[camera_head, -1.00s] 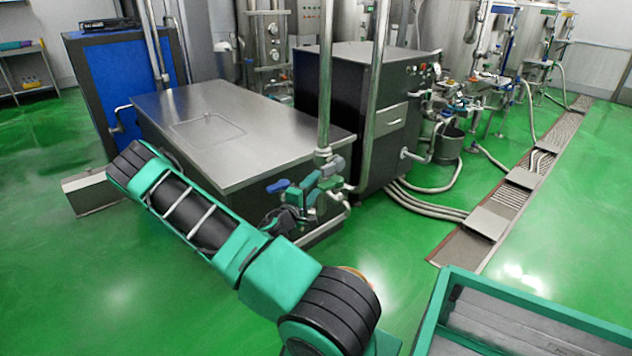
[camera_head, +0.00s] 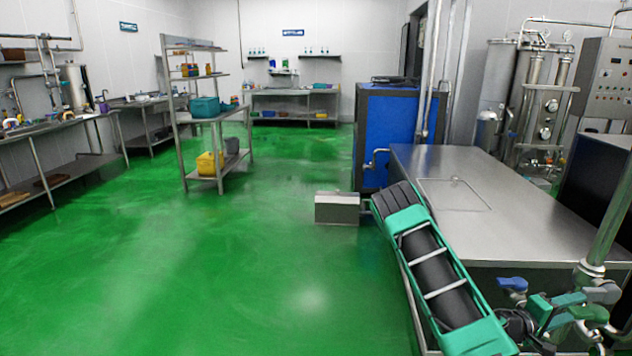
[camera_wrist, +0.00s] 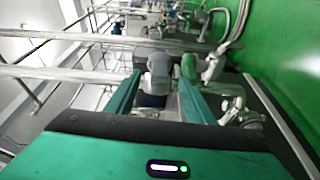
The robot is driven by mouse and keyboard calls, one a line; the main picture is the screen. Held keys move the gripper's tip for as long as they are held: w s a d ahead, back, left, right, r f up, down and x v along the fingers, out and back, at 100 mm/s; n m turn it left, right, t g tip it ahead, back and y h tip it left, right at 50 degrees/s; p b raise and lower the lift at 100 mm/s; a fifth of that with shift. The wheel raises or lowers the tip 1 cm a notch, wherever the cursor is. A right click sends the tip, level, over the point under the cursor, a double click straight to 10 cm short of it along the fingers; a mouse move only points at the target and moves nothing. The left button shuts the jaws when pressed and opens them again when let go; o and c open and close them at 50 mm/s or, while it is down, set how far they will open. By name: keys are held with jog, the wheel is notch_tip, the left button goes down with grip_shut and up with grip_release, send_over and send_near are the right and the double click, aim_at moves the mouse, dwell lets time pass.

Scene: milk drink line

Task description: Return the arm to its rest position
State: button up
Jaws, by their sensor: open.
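My arm (camera_head: 440,270) shows at the lower right of the head view, a green and black link slanting from the upper left down to the bottom edge, in front of the steel-topped tank.
The steel-topped tank (camera_head: 530,205) fills the right, with valves (camera_head: 570,318) at its near corner. A blue cabinet (camera_head: 386,140) stands behind it. A low metal box (camera_head: 337,208) sits on the floor. Shelving (camera_head: 210,115) stands left of centre. Green floor (camera_head: 220,270) is clear at centre left.

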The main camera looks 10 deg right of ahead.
jog(key=s+a+r+m+g+y, duration=0.2)
jog(key=s+a+m+g+y, duration=0.4)
jog(key=s+a+m+y, duration=0.3)
jog(key=s+a+r+n+t+y, duration=0.1)
jog(key=a+r+y, duration=0.3)
jog(key=a, duration=0.8)
jog(key=s+a+r+n+t+y, duration=0.1)
jog(key=s+a+r+t+y, duration=0.3)
jog(key=a+r, duration=0.4)
jog(key=a+y, duration=0.1)
jog(key=a, duration=0.4)
jog(key=shift+n, duration=0.4)
jog(key=shift+r, duration=0.1)
